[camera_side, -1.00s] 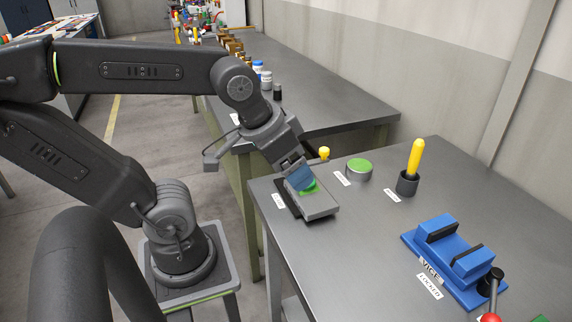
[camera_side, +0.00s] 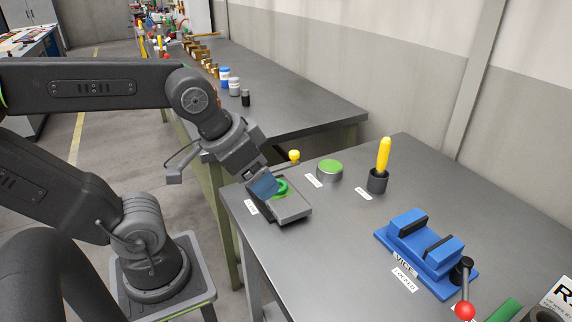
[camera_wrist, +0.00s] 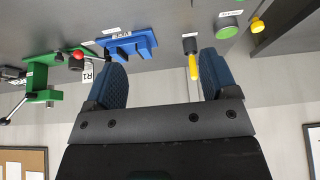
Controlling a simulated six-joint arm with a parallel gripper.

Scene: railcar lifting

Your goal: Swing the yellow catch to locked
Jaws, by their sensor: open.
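A small yellow knob (camera_side: 294,156), which may be the yellow catch, stands behind a grey block (camera_side: 292,208) near the table's left edge. A yellow knob also shows at the upper right of the wrist view (camera_wrist: 257,25). I cannot read whether a catch is locked. My gripper (camera_side: 264,186), with blue fingertips, is low over the left part of the grey block, beside a green ring (camera_side: 281,187). I cannot tell whether it touches. In the wrist view its two fingers (camera_wrist: 160,78) are spread wide with nothing between them.
A green-topped disc (camera_side: 329,169), a yellow-handled tool in a black cup (camera_side: 377,182) and a blue vice (camera_side: 425,245) labelled locked stand to the right. A red-knobbed lever (camera_side: 465,290) is beside the vice. The table's middle is mostly clear.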

